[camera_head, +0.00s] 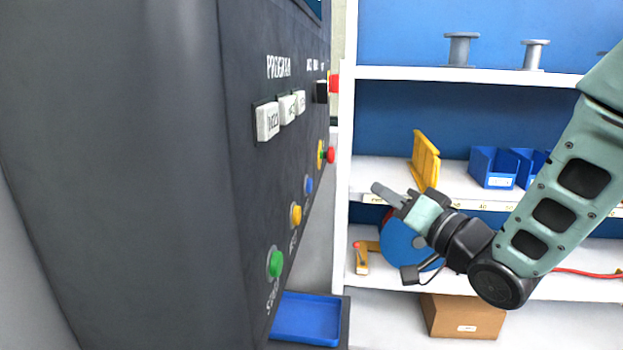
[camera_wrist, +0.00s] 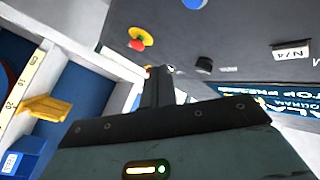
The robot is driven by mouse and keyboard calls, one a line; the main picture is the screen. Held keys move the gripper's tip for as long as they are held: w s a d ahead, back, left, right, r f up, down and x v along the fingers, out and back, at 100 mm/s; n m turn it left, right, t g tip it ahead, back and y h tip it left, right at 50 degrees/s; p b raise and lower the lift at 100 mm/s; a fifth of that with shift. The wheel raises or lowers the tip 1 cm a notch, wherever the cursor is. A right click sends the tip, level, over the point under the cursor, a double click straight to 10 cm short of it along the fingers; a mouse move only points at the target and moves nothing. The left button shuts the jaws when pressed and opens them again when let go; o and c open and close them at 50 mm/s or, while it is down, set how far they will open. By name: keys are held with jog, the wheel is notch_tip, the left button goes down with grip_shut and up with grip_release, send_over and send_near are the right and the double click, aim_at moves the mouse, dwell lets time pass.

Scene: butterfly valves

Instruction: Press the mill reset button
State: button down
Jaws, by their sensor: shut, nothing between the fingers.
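The dark mill control panel (camera_head: 235,120) fills the left of the head view. Its face carries a green button (camera_head: 275,264), a yellow one (camera_head: 296,216), a blue one (camera_head: 308,185) and a red mushroom button on yellow (camera_head: 329,155). Their labels are too small to read, so I cannot tell which is reset. My gripper (camera_head: 384,190) is shut and empty, right of the panel and apart from it, fingers pointing left. In the wrist view, my gripper (camera_wrist: 158,78) points toward the panel. The blue button (camera_wrist: 194,3) is cut by the top edge; the red mushroom button (camera_wrist: 140,38) is left of it.
White program keys (camera_head: 267,121) sit higher on the panel. A black knob (camera_wrist: 204,65) shows in the wrist view. A white shelf (camera_head: 450,74) with blue bins (camera_head: 493,168) and a yellow bracket (camera_head: 424,160) stands behind my arm. A blue tray (camera_head: 305,318) lies low beside the panel.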

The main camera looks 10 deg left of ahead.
aim_at(309, 186)
jog(key=shift+a, duration=0.1)
jog(key=a+p, duration=0.1)
jog(key=a, duration=0.7)
jog(key=shift+w+a, duration=0.15)
jog(key=shift+a, duration=0.15)
jog(key=shift+a+f, duration=0.1)
jog(key=shift+a, duration=0.05)
dwell(2.0)
jog(key=shift+a+b, duration=0.25)
jog(key=shift+b, duration=0.1)
jog(key=shift+a, duration=0.45)
dwell(0.5)
jog(key=shift+d+b, duration=0.1)
jog(key=shift+b, duration=0.2)
jog(key=shift+d+b, duration=0.4)
jog(key=shift+d, duration=0.35)
